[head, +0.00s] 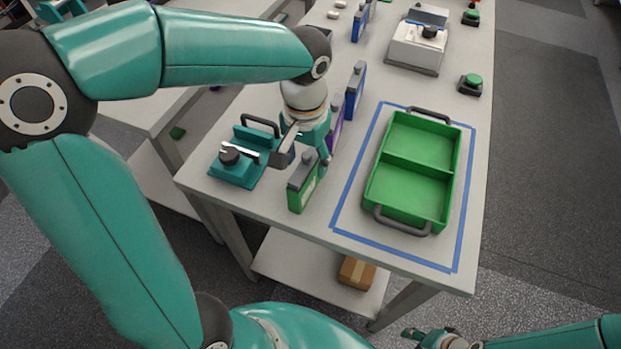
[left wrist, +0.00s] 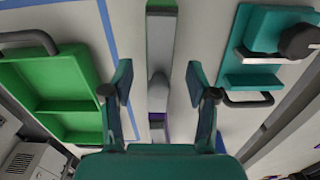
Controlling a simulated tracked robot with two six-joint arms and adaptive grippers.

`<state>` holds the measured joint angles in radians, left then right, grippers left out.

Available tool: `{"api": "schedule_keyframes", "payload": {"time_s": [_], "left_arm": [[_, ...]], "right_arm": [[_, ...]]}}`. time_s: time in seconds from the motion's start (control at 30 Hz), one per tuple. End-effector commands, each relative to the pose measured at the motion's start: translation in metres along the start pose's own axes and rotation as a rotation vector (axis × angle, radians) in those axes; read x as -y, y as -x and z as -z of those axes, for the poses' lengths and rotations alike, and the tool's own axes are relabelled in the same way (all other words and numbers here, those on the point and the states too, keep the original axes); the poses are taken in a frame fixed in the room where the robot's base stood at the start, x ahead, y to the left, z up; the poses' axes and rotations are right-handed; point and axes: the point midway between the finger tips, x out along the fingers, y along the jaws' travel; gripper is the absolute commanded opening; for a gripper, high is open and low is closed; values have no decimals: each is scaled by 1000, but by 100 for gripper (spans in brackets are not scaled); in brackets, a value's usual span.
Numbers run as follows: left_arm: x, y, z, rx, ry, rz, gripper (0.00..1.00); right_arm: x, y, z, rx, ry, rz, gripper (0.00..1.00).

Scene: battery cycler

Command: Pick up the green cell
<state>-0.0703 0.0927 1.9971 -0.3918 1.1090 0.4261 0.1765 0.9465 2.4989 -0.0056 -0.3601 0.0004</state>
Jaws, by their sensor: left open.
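The green cell (head: 303,188) stands upright with a grey top near the table's front left edge. In the left wrist view, the green cell (left wrist: 161,42) is at the top middle, beyond the fingertips and in line with the gap between them. My left gripper (head: 305,150) is open, just behind and above the cell in the head view, and holds nothing. Its two spread fingers also show in the left wrist view (left wrist: 158,80). It partly hides the cell's surroundings. My right gripper (head: 428,335) is at the bottom right, away from the table.
A purple cell (head: 336,125) and a blue cell (head: 355,90) stand in a row behind. A teal device (head: 233,168) is close on the left. A green tray (head: 449,173) with handles sits inside blue tape on the right. Narrow free room lies between cell and tape.

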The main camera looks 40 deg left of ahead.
Motion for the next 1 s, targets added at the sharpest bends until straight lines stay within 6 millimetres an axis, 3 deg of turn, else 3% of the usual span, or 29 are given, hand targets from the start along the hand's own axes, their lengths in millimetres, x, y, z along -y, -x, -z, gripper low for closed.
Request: {"api": "schedule_keyframes", "payload": {"time_s": [0.33,0.63,1.0], "left_arm": [[0,-44,1,4,1,2,58],[-1,-49,1,1,0,0,58],[-1,-48,1,0,0,0,0]], "right_arm": [[2,4,0,0,0,0,40],[2,4,0,0,0,0,40],[2,4,0,0,0,0,40]]}}
